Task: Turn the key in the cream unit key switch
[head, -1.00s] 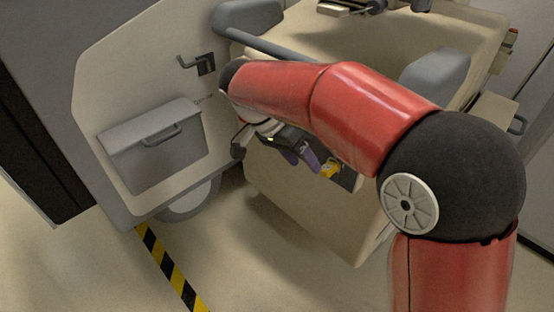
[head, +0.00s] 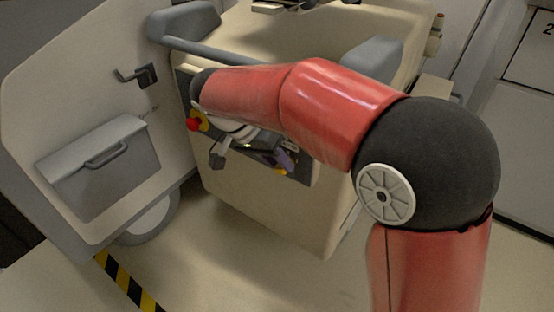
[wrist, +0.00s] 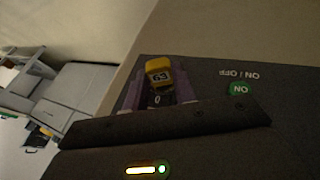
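The yellow key tag (wrist: 158,72), marked 63, stands out from the dark control panel (wrist: 215,75) in the wrist view. The purple fingers of my gripper (wrist: 158,92) lie on either side of it. I cannot tell whether they touch or grip it. The key's shaft and slot are hidden. Upside-down ON | OFF lettering and a green ON label (wrist: 240,89) are to the right. In the head view my gripper (head: 282,160) is at the panel on the front of the cream unit (head: 265,212), partly hidden by my arm.
A red knob on yellow (head: 194,124) is on the panel's left end. A cream side panel with a grey box (head: 105,160) and a hook handle (head: 138,76) stands left. A grey rail (head: 225,52) runs along the unit's top. Floor in front is clear, with yellow-black tape (head: 125,285).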

